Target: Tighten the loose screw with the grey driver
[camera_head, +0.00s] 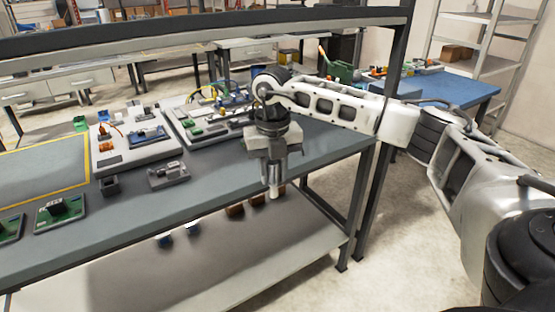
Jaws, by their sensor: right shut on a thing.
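My right gripper (274,180) points down at the front right edge of the grey workbench (225,185). It is shut on a pale grey cylindrical piece (274,192), which fits the grey driver. Only its lower end shows below the fingers; the rest is hidden by the gripper. I cannot make out the loose screw. A dark grey fixture block (168,175) lies on the bench to the left of the gripper, with a small dark block (109,185) beside it. My left gripper is not in view.
Two pale boards with parts stand at the back of the bench, one left (130,158) and one right (190,130). A green board (60,213) lies near the front left. A dark rail (200,28) crosses above. Bare bench lies between the fixture and gripper.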

